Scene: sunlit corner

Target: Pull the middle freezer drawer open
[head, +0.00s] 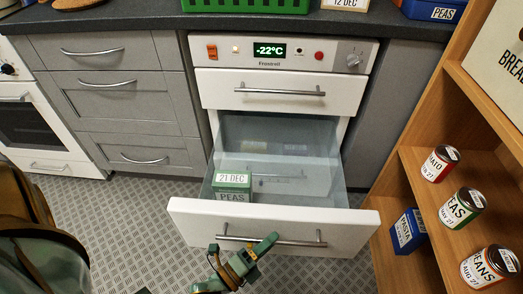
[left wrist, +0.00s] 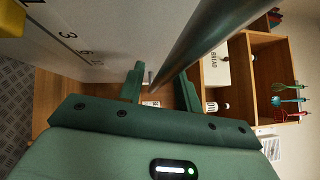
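The freezer (head: 275,62) has a white panel with a display reading -22°C. Its top drawer (head: 285,88) is shut. Below it, a white-fronted drawer (head: 355,232), which looks like the middle one, stands well out. A green peas box (head: 233,181) lies in it at the left. Another handle shows dimly through the clear drawer. My left gripper (head: 262,249) is at the open drawer's bar handle (head: 300,243). In the left wrist view, its fingers (left wrist: 162,88) are apart, with the bar (left wrist: 205,40) passing between or just beyond them; contact is unclear. My right gripper is out of view.
A wooden shelf (head: 420,165) with several cans and a blue pasta box (head: 408,231) stands close at the right. Grey cabinets (head: 130,100) and a white oven (head: 30,125) are at the left.

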